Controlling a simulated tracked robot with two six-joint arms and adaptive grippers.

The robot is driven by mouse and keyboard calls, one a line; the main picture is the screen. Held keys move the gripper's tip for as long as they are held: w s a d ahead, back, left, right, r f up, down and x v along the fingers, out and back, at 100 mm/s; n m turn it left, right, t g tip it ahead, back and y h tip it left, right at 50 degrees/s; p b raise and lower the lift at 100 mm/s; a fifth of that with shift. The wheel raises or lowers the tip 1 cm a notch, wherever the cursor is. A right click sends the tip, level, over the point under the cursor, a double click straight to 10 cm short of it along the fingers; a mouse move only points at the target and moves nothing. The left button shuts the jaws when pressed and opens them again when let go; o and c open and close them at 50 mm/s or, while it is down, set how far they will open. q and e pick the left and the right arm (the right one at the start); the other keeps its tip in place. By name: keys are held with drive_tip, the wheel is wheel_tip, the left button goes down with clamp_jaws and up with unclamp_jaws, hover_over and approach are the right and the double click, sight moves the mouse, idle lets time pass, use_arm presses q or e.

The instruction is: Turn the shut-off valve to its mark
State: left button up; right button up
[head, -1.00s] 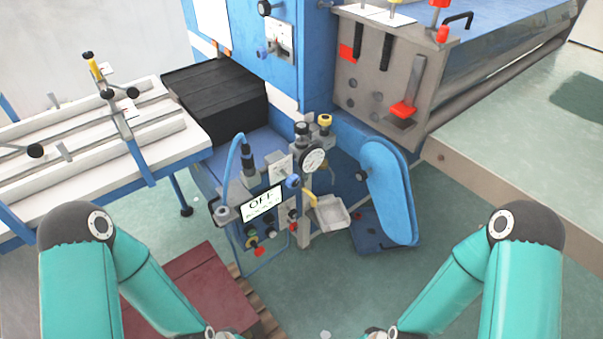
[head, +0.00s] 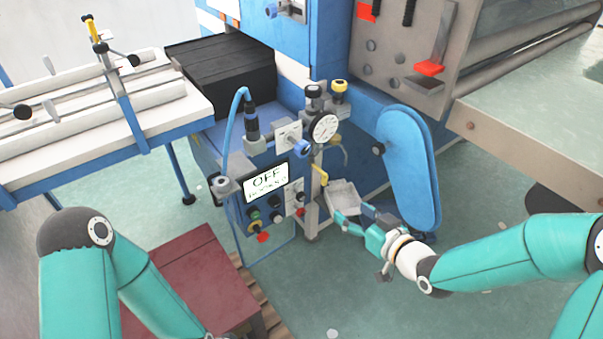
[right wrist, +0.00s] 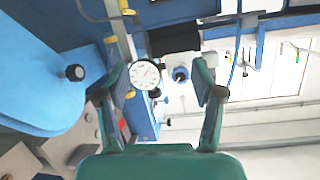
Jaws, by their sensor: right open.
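What looks like the shut-off valve is a small yellow lever (head: 323,176) below the round pressure gauge (head: 324,127) on the machine's front. The mark for it cannot be made out.
A dark red box (head: 190,280) is on the floor. Floor in front is mostly clear.

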sight(305, 151)
wheel_tip(305, 151, up, 7)
drive_tip(key=w+a+n+t+y+b, duration=0.1)
drive_tip(key=a+n+t+y+b, duration=0.1)
drive_tip(key=n+y, duration=0.1)
use_arm(q)
wheel_tip(305, 151, down, 2)
drive_tip(key=shift+f+p, duration=0.15)
drive_tip(key=shift+p, duration=0.6)
use_arm(e)
drive_tip(key=x, duration=1.6)
drive_tip(key=shift+w+d, duration=0.1)
